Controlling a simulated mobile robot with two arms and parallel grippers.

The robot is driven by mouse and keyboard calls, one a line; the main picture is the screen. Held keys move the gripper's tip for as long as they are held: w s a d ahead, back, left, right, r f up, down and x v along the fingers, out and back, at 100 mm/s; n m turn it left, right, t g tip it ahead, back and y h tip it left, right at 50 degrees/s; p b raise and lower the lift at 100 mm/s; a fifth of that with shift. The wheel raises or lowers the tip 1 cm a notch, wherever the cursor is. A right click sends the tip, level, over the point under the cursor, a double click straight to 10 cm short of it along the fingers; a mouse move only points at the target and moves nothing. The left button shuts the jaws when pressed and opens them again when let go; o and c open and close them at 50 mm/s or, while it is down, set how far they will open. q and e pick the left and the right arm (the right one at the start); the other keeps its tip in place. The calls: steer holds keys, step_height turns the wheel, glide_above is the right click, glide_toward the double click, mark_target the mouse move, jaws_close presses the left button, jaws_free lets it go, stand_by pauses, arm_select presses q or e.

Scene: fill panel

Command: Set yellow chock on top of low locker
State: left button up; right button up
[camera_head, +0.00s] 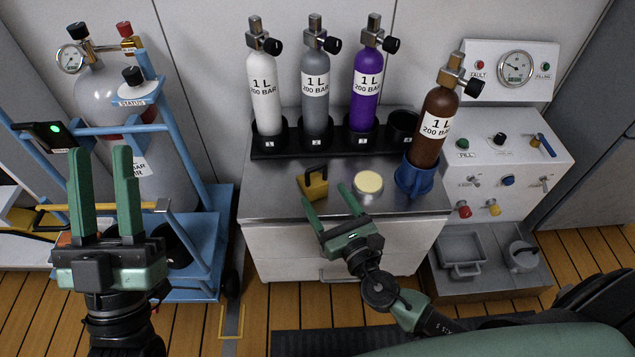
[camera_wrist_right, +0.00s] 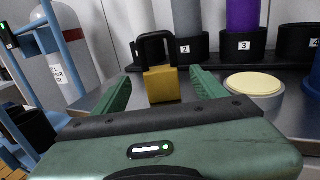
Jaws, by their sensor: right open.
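The yellow chock (camera_head: 315,189) has a black handle. It sits on the steel top of the low white cabinet (camera_head: 270,200), which may be the low locker, near its front edge. My right gripper (camera_head: 326,194) is open and empty at the front of this top, fingers pointing toward the chock. In the right wrist view the chock (camera_wrist_right: 161,86) appears between the two green fingers (camera_wrist_right: 161,78), around their tips; I see no contact. My left gripper (camera_head: 103,160) is open and empty, fingers up, in front of the blue cylinder cart.
White, grey and purple cylinders (camera_head: 315,90) stand in a black rack at the back. A brown cylinder (camera_head: 433,120) stands in a blue holder at right. A round cream-topped item (camera_head: 368,182) lies right of the chock. The blue cart (camera_head: 205,255) stands left.

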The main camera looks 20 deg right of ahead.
steer(key=shift+s, duration=0.75)
steer(key=s+a+r+m+y, duration=0.2)
steer(key=a+r+m+y, duration=0.55)
steer(key=r+m, duration=0.6)
steer(key=s+d+r+m+t+h, duration=0.1)
steer(key=s+r+m+t, duration=0.2)
steer(key=r+m, duration=0.6)
steer(key=s+d+r+m+t+h, duration=0.1)
steer(key=s+d+r+m+t, duration=0.1)
steer(key=r+m, duration=0.8)
steer(key=s+m+t, duration=0.1)
steer(key=m+t, duration=0.1)
steer(key=shift+s+d+t, duration=0.15)
steer(key=shift+s+t, duration=0.25)
